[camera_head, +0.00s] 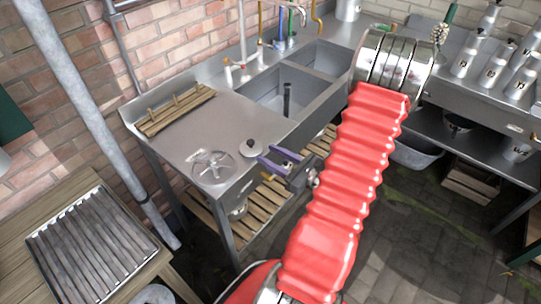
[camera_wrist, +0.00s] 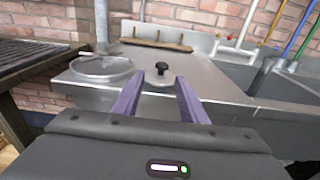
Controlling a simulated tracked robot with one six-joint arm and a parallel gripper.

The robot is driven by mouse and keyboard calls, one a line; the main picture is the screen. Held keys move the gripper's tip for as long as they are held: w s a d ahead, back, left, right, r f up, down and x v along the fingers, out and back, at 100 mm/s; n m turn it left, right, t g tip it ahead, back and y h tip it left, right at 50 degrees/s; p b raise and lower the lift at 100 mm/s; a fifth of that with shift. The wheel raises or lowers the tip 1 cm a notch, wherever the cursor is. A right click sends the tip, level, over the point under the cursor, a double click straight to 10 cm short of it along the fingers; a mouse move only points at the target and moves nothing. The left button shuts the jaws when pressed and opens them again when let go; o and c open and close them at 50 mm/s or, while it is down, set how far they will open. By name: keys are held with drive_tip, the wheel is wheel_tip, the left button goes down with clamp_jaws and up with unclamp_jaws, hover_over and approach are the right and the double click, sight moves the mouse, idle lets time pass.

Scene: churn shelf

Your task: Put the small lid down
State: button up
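The small lid (camera_head: 251,148) is a light metal disc with a black knob. It lies flat on the steel counter (camera_head: 190,140), near the front edge. In the wrist view the small lid (camera_wrist: 162,84) shows with its black knob upright, just beyond and between my fingertips. My gripper (camera_head: 269,158) has purple fingers pointing toward the lid from the counter's front side. In the wrist view my gripper (camera_wrist: 161,78) is open, the fingers apart with nothing visible between them. The fingers look clear of the lid, though the exact distance is hard to tell.
A wooden rack (camera_head: 176,110) is at the back by the brick wall. Sink basins (camera_head: 272,102) with taps are to the right. Bare counter lies between rack and lids.

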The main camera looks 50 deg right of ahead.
idle(0.5)
drive_tip(key=w+a+r+n+y, duration=0.1)
drive_tip(key=a+n, duration=0.1)
drive_tip(key=a, duration=0.1)
drive_tip(key=w+a+r+n+g+y, duration=0.1)
drive_tip(key=a+n+y, duration=0.1)
drive_tip(key=a, duration=0.1)
drive_tip(key=w+a+r+n+g+y, duration=0.1)
drive_tip(key=w+a+r+n+y, duration=0.1)
drive_tip(key=a, duration=0.1)
drive_tip(key=shift+a+r, duration=0.1)
drive_tip(key=shift+a, duration=0.1)
drive_tip(key=s+a+r+n+g+y, duration=0.1)
drive_tip(key=a+r+n+g+y, duration=0.1)
drive_tip(key=a+n+g, duration=0.55)
drive_tip(key=s+a+r+n+g+y, duration=0.15)
drive_tip(key=a+n, duration=0.35)
drive_tip(key=a, duration=0.5)
drive_tip(key=s+a+r+n+g+h, duration=0.4)
drive_tip(key=s+a+n+h, duration=0.15)
drive_tip(key=n, duration=0.45)
wheel_tip(320, 180, up, 8)
drive_tip(key=n+t+h, duration=0.3)
drive_tip(key=n, duration=0.4)
drive_tip(key=shift+s+d+h, duration=0.15)
drive_tip(key=shift+d+h, duration=0.1)
drive_tip(key=shift+h, duration=0.05)
